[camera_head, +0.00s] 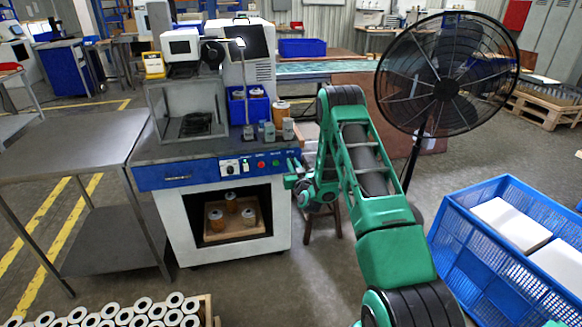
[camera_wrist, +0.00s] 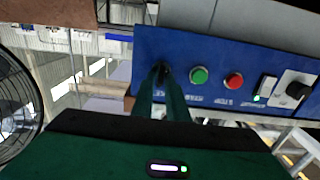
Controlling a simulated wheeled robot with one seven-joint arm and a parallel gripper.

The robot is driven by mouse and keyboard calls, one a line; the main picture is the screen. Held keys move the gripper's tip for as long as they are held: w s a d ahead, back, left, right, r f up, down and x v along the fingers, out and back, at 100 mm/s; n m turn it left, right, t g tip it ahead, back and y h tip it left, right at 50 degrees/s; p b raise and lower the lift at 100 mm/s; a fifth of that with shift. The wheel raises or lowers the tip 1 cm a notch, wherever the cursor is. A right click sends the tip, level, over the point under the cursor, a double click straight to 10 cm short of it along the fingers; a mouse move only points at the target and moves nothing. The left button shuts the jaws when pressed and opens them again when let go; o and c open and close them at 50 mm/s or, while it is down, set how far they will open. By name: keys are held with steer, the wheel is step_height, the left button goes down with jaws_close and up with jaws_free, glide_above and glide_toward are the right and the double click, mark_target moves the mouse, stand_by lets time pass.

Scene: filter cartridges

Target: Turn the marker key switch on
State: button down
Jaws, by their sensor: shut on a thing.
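The marker (camera_head: 212,170) is a bench machine with a blue front panel, which also shows flipped in the wrist view (camera_wrist: 215,50). The key switch (camera_wrist: 163,70) is a small dark piece at the panel's end, beside the green button. My gripper (camera_wrist: 163,82) has its two narrow fingers shut on it. In the head view my gripper (camera_head: 291,179) reaches the panel's right end from the right, and my arm and wrist hide most of this contact. The key's exact angle is hard to tell.
The panel also holds a green button (camera_wrist: 199,75), a red button (camera_wrist: 233,81), a white rocker with a green light (camera_wrist: 265,88) and a black knob (camera_wrist: 297,90). A black fan (camera_head: 447,75) and a blue crate (camera_head: 510,240) stand right. A steel table (camera_head: 75,140) stands left.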

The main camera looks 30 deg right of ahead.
steer(key=shift+m, duration=0.3)
steer(key=shift+s+d+f+m, duration=0.1)
steer(key=shift+d+f+m, duration=0.1)
steer(key=shift+m, duration=2.65)
steer(key=shift+w+d+f+m, duration=0.1)
steer(key=shift+d+f+m, duration=0.1)
steer(key=shift+m, duration=2.7)
steer(key=shift+s+d+f+m, duration=0.1)
steer(key=shift+d+f+m, duration=0.1)
steer(key=shift+m, duration=2.65)
steer(key=c, duration=1.9)
jaws_free()
